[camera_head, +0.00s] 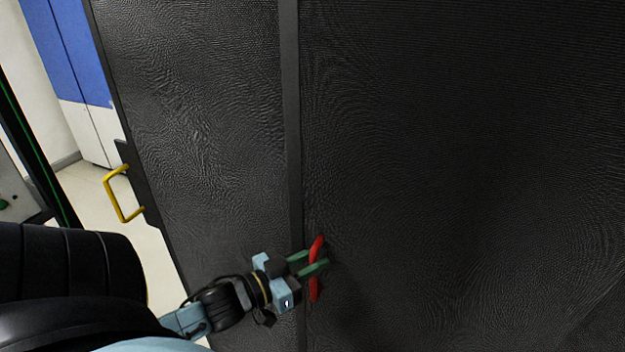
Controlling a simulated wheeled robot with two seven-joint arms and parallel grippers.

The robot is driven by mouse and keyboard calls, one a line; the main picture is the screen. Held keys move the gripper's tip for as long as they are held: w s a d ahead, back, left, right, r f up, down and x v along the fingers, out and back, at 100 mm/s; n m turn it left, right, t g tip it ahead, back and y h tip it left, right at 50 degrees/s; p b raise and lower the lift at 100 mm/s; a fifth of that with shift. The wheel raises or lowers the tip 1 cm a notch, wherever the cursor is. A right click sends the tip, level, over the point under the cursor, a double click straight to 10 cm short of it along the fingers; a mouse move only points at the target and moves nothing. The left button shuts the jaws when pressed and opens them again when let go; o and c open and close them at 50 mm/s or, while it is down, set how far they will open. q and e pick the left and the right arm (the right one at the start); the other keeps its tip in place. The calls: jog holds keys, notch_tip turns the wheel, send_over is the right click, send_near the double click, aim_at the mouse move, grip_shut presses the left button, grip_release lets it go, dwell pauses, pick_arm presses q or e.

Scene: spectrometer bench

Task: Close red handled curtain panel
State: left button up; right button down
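The red handle (316,289) is a short upright bar on the black curtain panel (450,150), close to the panel's left edge. My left gripper (318,264) reaches in from the lower left, with its green fingers at the red handle. One finger lies across the front of the handle and the other is beside it, higher up. Whether the fingers press on the handle cannot be made out. My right gripper is not in view.
Another black panel (200,110) stands to the left, with a yellow handle (122,194) on its left edge. A grey vertical strip (291,120) runs between the panels. Beyond the left edge are pale floor (152,262) and a blue and white cabinet (75,65).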

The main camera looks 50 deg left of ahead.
pick_arm(q)
jog(key=shift+s, duration=0.1)
jog(key=s+a+b, duration=0.1)
jog(key=s+a, duration=0.1)
jog(key=s, duration=1.1)
jog(key=shift+b, duration=0.3)
jog(key=s+a+f+n+g+y+b, duration=0.1)
jog(key=s+f+n+g+y+b, duration=0.15)
jog(key=f, duration=1.25)
jog(key=s+a+f+n+g+y+b, duration=0.1)
jog(key=f+g+y+b, duration=0.15)
jog(key=f, duration=1.35)
jog(key=s+d+f+m+g+b, duration=0.1)
jog(key=s+d+f+g, duration=0.3)
jog(key=f, duration=0.6)
jog(key=s+d+f+m+g+h+b, duration=0.1)
jog(key=s+d+f+g+b, duration=0.2)
jog(key=f, duration=0.7)
jog(key=s+d+f+m+g+h+b, duration=0.1)
jog(key=s+d+f+m+g+b, duration=0.1)
jog(key=s+d+f+g, duration=0.2)
jog(key=s+d+f, duration=0.3)
jog(key=d+f, duration=0.1)
jog(key=f, duration=0.2)
jog(key=shift+s+g, duration=0.2)
jog(key=shift+g, duration=0.2)
